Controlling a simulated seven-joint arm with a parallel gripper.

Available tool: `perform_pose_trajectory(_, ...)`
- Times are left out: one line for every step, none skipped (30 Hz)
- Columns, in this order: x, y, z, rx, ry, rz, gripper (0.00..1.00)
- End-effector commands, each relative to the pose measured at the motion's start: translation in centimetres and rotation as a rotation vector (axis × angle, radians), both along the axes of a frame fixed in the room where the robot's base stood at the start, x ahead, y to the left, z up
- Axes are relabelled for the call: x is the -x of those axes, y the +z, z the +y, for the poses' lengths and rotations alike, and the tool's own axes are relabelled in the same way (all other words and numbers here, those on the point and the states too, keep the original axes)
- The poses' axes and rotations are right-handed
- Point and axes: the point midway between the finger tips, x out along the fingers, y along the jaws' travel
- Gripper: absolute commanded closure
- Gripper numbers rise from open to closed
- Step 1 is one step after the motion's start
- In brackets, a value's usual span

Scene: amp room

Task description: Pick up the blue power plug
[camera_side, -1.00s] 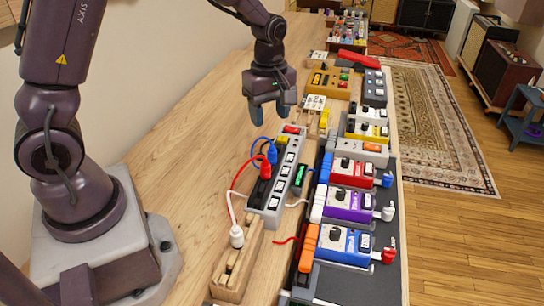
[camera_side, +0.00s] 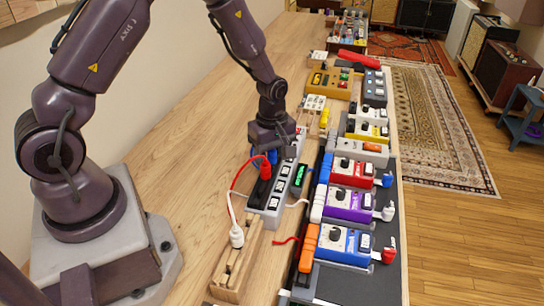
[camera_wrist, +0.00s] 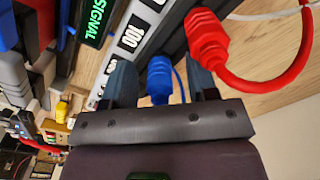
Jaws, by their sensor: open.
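The blue power plug (camera_wrist: 159,80) sits in the grey power strip (camera_wrist: 140,30), between the two fingers of my gripper (camera_wrist: 160,85) in the wrist view. The fingers are open, one on each side of the plug, with a gap left around it. In the side view my gripper (camera_side: 270,150) is low over the far part of the power strip (camera_side: 284,180) and hides most of the blue plug. The red plug (camera_side: 265,170) stands in the strip just nearer the camera; it also shows in the wrist view (camera_wrist: 207,37), right of the blue plug.
A pedalboard with several coloured pedals, including a purple one (camera_side: 348,206), stands right of the strip. The table left of the strip is clear.

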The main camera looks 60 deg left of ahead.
Motion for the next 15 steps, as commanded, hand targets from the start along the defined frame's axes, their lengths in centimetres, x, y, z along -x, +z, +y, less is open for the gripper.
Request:
perform_pose_trajectory(-0.02, 0.03, 0.01, 0.0, 0.0, -0.001, 0.47)
perform_pose_trajectory(-0.02, 0.04, 0.01, 0.0, 0.0, -0.001, 0.47)
perform_pose_trajectory(-0.02, 0.04, 0.01, 0.0, 0.0, -0.001, 0.47)
perform_pose_trajectory(-0.02, 0.05, 0.01, 0.0, 0.0, -0.001, 0.51)
perform_pose_trajectory(-0.02, 0.05, 0.01, 0.0, 0.0, -0.001, 0.58)
perform_pose_trajectory(-0.02, 0.06, 0.01, 0.0, 0.0, -0.001, 0.68)
perform_pose_trajectory(-0.02, 0.06, 0.01, 0.0, 0.0, -0.001, 0.74)
perform_pose_trajectory(-0.02, 0.06, 0.01, 0.0, 0.0, -0.001, 0.81)
perform_pose_trajectory(-0.02, 0.07, 0.01, 0.0, 0.0, -0.001, 0.9)
perform_pose_trajectory(-0.02, 0.07, 0.02, 0.0, 0.0, -0.001, 0.97)
perform_pose_trajectory(-0.02, 0.07, 0.02, 0.0, 0.0, -0.001, 1.0)
perform_pose_trajectory(-0.03, 0.08, 0.02, 0.0, 0.0, -0.001, 1.0)
perform_pose_trajectory(-0.03, 0.08, 0.02, 0.0, 0.0, -0.001, 1.0)
perform_pose_trajectory(-0.03, 0.08, 0.02, 0.0, 0.0, -0.001, 1.0)
perform_pose_trajectory(-0.03, 0.08, 0.02, 0.0, 0.0, -0.001, 1.0)
